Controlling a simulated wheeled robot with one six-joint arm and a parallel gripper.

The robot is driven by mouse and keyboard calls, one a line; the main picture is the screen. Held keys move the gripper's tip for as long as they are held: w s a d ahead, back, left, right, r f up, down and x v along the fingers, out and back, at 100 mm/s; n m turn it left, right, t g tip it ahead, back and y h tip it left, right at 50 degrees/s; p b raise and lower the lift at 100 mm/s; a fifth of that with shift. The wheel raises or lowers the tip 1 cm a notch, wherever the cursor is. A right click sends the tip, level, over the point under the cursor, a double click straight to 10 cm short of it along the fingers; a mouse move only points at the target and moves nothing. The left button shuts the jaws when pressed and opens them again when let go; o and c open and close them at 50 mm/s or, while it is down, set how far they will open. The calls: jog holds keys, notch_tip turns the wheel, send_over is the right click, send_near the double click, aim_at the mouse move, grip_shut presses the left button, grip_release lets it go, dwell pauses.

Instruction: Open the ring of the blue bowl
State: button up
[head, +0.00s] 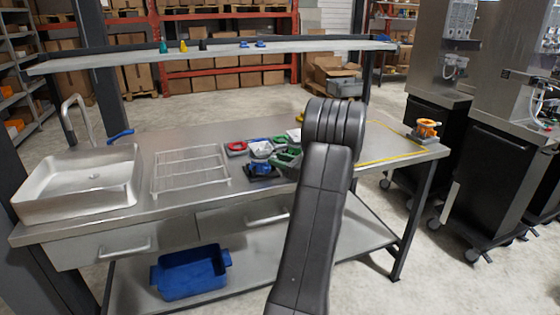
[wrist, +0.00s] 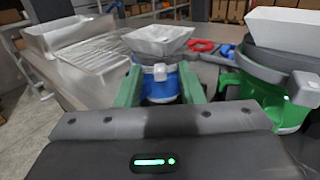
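The blue bowl (wrist: 160,89) is ahead of my gripper in the wrist view, with a white square hopper (wrist: 158,40) above it. A grey ring with a pale clasp (wrist: 160,73) sits at its upper edge, the clasp facing me; I cannot tell whether the ring is fastened. The two green fingers of my gripper (wrist: 160,84) are spread apart, one on each side of the bowl and clasp. Contact with either is not clear. In the head view the blue bowl (head: 262,168) stands on the bench, and my arm hides the gripper.
A green bowl (wrist: 262,98) with its own grey ring and a white hopper (wrist: 285,28) stands close on the right. A red ring (head: 236,147) lies behind. A wire rack (head: 189,170) and a sink (head: 80,180) are to the left. An orange object (head: 427,128) is at far right.

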jog(key=b+v, duration=0.1)
jog(key=v, duration=1.3)
